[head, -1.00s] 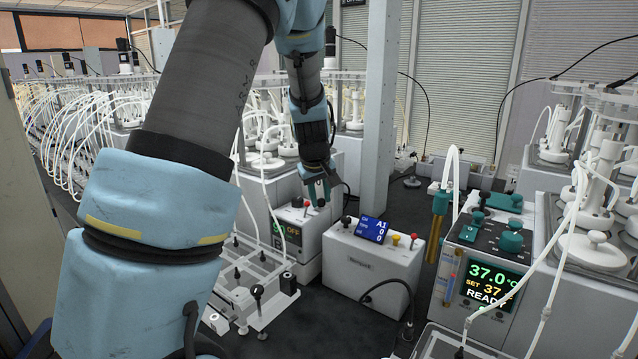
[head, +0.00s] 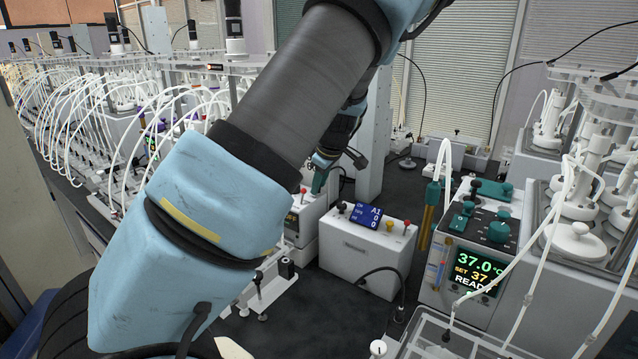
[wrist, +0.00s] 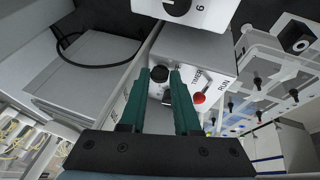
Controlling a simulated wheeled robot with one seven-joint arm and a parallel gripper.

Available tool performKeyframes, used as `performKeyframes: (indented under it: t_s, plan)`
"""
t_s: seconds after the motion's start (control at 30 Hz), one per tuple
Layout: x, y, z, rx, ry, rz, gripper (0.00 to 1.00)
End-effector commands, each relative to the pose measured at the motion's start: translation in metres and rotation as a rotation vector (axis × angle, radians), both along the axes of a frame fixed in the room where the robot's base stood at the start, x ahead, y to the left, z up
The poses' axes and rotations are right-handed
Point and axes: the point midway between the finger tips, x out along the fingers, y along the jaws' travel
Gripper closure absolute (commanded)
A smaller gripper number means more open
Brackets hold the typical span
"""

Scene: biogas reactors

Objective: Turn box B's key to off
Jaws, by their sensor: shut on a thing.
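The small white box (head: 306,215) stands in the middle of the head view, partly hidden by my arm. Its top carries a red knob (head: 303,191) and, in the wrist view, a black key knob (wrist: 160,73) beside "TIMER" and "RUN" lettering. I cannot read a letter B on it. My gripper (wrist: 160,76), with green fingers, is shut on the black key knob, one finger on each side. The red knob (wrist: 198,98) is just outside the right finger. In the head view my gripper (head: 319,181) is over the box top. The key's setting cannot be read.
A white box with a blue A1 display (head: 367,215) stands close on the right. A controller reading 37.0 (head: 477,272) is further right. Tubed reactors (head: 130,110) fill the left.

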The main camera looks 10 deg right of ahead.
Motion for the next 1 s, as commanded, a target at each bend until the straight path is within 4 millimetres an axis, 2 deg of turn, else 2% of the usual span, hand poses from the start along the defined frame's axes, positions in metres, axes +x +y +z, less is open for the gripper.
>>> performKeyframes:
  t_s: [0.4, 0.43, 0.67, 0.7, 1.0]
  plan:
    - [0.0004, -0.0015, 0.0000, -0.002, -0.001, 0.006, 1.00]
    - [0.0004, -0.0015, 0.0000, -0.002, -0.001, 0.006, 0.68]
    - [0.0003, -0.0010, -0.0001, -0.002, -0.001, 0.006, 0.42]
    - [0.0004, -0.0010, 0.0000, -0.001, -0.002, 0.006, 0.40]
    - [0.0013, -0.0014, 0.0007, -0.002, -0.005, 0.005, 0.40]
